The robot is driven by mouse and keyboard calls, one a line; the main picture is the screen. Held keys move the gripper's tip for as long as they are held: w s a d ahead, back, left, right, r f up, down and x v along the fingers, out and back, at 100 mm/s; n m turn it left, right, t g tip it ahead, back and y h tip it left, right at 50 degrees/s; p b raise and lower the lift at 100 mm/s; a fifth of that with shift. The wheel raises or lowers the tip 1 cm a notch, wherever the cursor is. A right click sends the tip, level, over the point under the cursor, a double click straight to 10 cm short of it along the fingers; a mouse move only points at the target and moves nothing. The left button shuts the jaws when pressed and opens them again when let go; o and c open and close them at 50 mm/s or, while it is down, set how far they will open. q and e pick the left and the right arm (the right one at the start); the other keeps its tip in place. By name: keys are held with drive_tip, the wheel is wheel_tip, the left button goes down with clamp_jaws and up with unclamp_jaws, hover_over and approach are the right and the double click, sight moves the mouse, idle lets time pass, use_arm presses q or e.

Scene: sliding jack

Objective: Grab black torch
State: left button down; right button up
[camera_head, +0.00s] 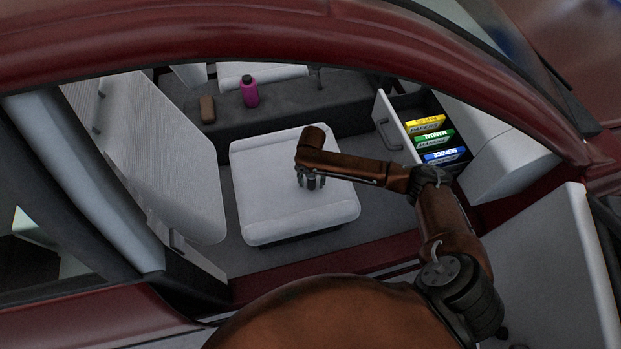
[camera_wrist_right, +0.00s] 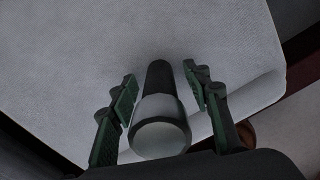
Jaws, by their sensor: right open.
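The torch (camera_wrist_right: 159,76) shows in the right wrist view, with a dark body and a wide pale round end turned toward the camera. It is over the white seat cushion (camera_head: 262,212). My right gripper (camera_head: 311,184) reaches into the car above the middle of this cushion. In the right wrist view my right gripper (camera_wrist_right: 161,86) is open, with one green-padded finger on each side of the torch and gaps between. I cannot tell whether the torch touches the cushion. In the head view I cannot make out the torch at the gripper. My left gripper is not in view.
A pink bottle (camera_head: 249,92) and a brown item (camera_head: 207,109) are on the dark ledge behind. An open drawer at right holds a yellow manual (camera_head: 425,122), a green manual (camera_head: 433,139) and a blue one (camera_head: 444,155). The red car frame (camera_head: 330,37) surrounds the opening.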

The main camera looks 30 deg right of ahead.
drive_tip(key=shift+c, duration=0.4)
clamp_jaws()
drive_tip(key=shift+r, duration=0.1)
